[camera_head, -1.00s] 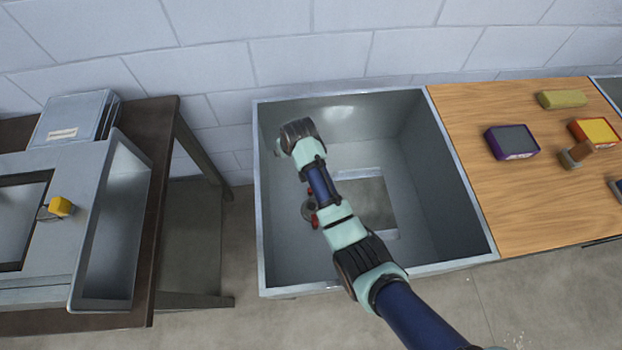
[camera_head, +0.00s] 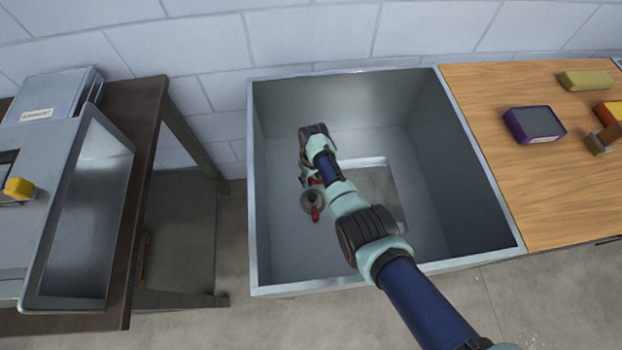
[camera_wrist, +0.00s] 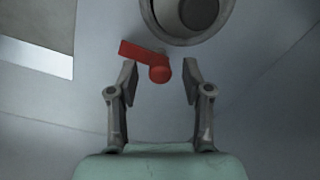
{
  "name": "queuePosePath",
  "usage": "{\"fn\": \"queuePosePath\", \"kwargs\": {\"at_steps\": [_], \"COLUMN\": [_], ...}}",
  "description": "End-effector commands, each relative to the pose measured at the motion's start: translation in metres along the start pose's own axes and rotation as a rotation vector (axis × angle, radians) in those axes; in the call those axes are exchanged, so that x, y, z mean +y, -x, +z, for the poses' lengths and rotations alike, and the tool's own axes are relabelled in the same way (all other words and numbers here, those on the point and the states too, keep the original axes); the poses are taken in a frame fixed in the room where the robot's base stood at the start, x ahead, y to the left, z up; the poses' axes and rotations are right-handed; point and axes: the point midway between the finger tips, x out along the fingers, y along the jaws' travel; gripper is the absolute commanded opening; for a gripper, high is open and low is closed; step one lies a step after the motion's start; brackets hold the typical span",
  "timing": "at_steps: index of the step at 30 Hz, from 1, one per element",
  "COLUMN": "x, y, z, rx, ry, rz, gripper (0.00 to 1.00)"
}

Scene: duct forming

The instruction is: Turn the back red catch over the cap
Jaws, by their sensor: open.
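The round grey cap (camera_head: 312,199) sits on the floor of the metal box, left of the square opening. The back red catch (camera_head: 314,180) shows in part at the cap's far edge, beside my gripper (camera_head: 307,174). In the wrist view, this catch (camera_wrist: 146,58) has a round red knob, and its flat arm points left, beside the cap (camera_wrist: 188,14) and not over it. My gripper (camera_wrist: 160,78) is open, its fingertips on either side of the knob, with gaps visible. A front red catch (camera_head: 315,213) lies at the cap's near edge.
The metal box's walls (camera_head: 255,190) surround my arm. The square opening (camera_head: 378,192) is right of the cap. A wooden table (camera_head: 515,190) with a purple-edged box (camera_head: 535,125) stands right; a dark table (camera_head: 150,130) with a metal tray (camera_head: 85,215) stands left.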

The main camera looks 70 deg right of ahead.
Motion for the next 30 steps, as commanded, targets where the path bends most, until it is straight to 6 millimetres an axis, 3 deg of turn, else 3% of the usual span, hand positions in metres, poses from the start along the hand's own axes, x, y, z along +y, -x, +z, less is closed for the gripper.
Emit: {"fn": "queuePosePath", "kwargs": {"at_steps": [7, 16, 30], "x": [-0.0002, -0.0002, -0.0003], "y": [-0.0012, -0.0012, -0.0008], "z": [0.0000, 0.0001, 0.0004], "rx": [0.000, 0.000, 0.002], "ry": [0.000, 0.000, -0.076], "rz": [0.000, 0.000, -0.001], "gripper": [0.49, 0.01, 0.00]}}
